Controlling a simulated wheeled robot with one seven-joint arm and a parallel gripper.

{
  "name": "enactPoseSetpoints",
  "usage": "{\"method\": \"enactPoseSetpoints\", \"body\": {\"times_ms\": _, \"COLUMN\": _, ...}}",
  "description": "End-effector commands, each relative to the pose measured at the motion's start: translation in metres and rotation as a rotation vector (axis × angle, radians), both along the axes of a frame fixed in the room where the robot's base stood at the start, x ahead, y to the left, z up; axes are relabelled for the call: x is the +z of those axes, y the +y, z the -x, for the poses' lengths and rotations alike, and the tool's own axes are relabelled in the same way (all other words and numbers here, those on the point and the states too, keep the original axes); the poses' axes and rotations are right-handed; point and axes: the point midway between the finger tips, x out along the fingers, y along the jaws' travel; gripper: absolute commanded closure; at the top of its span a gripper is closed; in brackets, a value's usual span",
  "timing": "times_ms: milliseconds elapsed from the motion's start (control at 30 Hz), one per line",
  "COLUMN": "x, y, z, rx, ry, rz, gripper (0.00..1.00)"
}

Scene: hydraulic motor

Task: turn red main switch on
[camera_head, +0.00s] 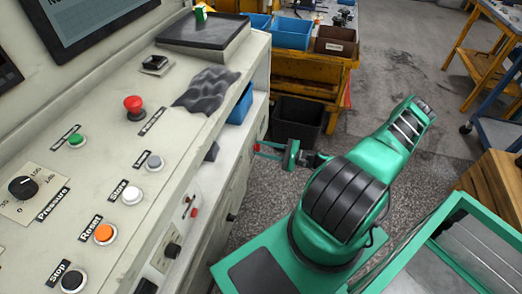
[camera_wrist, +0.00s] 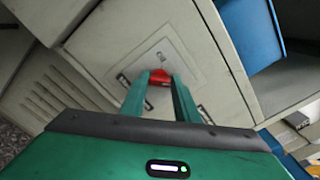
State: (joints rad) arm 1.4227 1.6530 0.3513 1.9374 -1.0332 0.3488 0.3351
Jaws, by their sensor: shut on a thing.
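The red main switch (camera_wrist: 159,76) sits on a light square plate on the cabinet's side in the wrist view. The two green fingers of my gripper (camera_wrist: 160,83) reach forward to it and are shut on it, one on each side. The fingers cover part of the switch, so its exact angle is hard to tell. In the head view the red of the switch (camera_head: 257,147) shows small at the cabinet's side, at the tips of my gripper (camera_head: 262,149).
The control panel carries a red mushroom button (camera_head: 134,103), an orange reset button (camera_head: 104,233) and a pressure knob (camera_head: 22,187). A black bin (camera_head: 297,119) stands on the floor behind my gripper. A blue bin (camera_wrist: 250,33) is on the shelf beside the cabinet door.

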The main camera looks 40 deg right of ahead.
Motion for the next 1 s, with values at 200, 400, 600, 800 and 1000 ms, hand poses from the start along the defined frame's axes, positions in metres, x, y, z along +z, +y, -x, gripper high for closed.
{"method": "enactPoseSetpoints", "body": {"times_ms": 200, "x": -0.004, "y": -0.003, "z": 0.000, "rx": -0.007, "ry": 0.013, "rz": 0.000, "gripper": 0.94}}
{"method": "enactPoseSetpoints", "body": {"times_ms": 400, "x": -0.004, "y": -0.003, "z": 0.000, "rx": -0.006, "ry": 0.013, "rz": 0.000, "gripper": 0.94}}
{"method": "enactPoseSetpoints", "body": {"times_ms": 600, "x": -0.003, "y": -0.002, "z": 0.000, "rx": -0.003, "ry": 0.011, "rz": -0.002, "gripper": 0.53}}
{"method": "enactPoseSetpoints", "body": {"times_ms": 800, "x": -0.002, "y": -0.001, "z": 0.001, "rx": -0.001, "ry": 0.008, "rz": -0.004, "gripper": 0.53}}
{"method": "enactPoseSetpoints", "body": {"times_ms": 1000, "x": -0.001, "y": -0.011, "z": 0.013, "rx": -0.003, "ry": 0.009, "rz": -0.003, "gripper": 0.53}}
